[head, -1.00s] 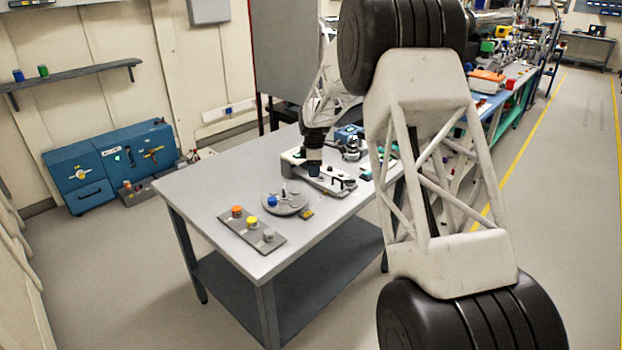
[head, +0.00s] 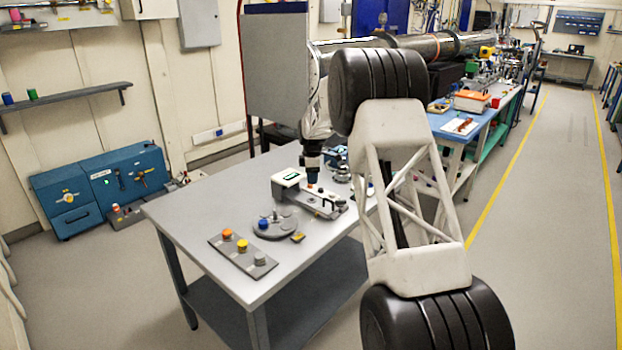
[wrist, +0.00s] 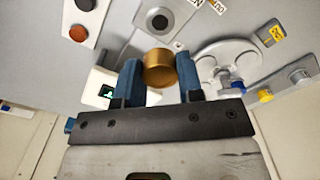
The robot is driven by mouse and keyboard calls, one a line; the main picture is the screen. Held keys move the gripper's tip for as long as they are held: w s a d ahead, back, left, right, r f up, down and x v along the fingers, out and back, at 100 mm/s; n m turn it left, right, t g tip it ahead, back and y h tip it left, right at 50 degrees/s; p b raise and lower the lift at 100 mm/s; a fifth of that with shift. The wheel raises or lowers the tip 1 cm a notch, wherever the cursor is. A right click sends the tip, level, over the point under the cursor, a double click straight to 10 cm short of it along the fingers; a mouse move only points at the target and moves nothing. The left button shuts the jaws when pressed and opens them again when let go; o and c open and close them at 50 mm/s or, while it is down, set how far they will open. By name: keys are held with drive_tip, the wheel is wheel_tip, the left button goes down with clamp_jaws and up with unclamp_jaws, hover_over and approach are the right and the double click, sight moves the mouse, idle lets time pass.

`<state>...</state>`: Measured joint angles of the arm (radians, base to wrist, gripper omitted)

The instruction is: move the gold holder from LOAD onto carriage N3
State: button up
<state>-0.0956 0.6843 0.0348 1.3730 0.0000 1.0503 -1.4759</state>
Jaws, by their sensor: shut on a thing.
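The gold holder (wrist: 159,68) is a short gold cylinder held between the two blue fingers of my gripper (wrist: 159,84) in the wrist view. In the head view my gripper (head: 312,176) is above the grey bench unit with a white box and green display; the holder cannot be made out there. A grey plate with a round dark-centred seat (wrist: 157,17) lies beyond the holder in the wrist view. I cannot tell which spot is LOAD or carriage N3; the labels are too small or cut off.
A round grey disc (head: 284,224) with a blue holder (head: 263,223) is on the table (head: 190,212). A grey plate (head: 222,245) bears orange, yellow and grey holders at the near edge. The white box (head: 287,178) is close beside my gripper. The table's left part is clear.

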sight(312, 200)
drive_tip(key=shift+f, duration=0.15)
drive_tip(key=shift+f, duration=3.2)
drive_tip(key=shift+f, duration=0.6)
drive_tip(key=o, duration=1)
drive_tip(key=shift+r, duration=3.9)
